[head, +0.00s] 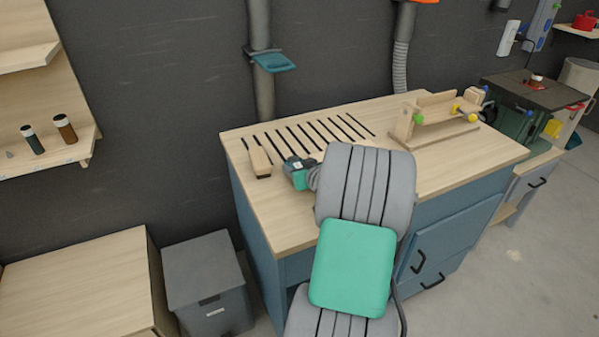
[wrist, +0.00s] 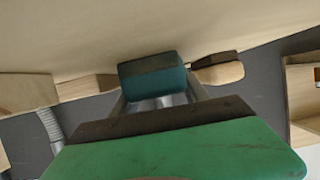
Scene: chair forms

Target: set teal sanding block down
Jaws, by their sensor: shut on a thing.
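The teal sanding block (wrist: 152,80) sits between the fingers of my gripper (wrist: 158,98) in the wrist view, with its dark side toward the pale bench top. My gripper is shut on it. In the head view, my gripper (head: 298,172) is low over the left part of the wooden workbench top (head: 450,160), beside the slotted area. My own arm partly hides that spot, and the block cannot be clearly told from the gripper there. I cannot tell whether the block touches the bench.
A wooden block with a dark base (head: 260,160) lies close to the left of my gripper; it also shows in the wrist view (wrist: 220,72). Dark slots (head: 310,132) run behind. A wooden jig with coloured knobs (head: 435,118) stands at right. The bench's front left is clear.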

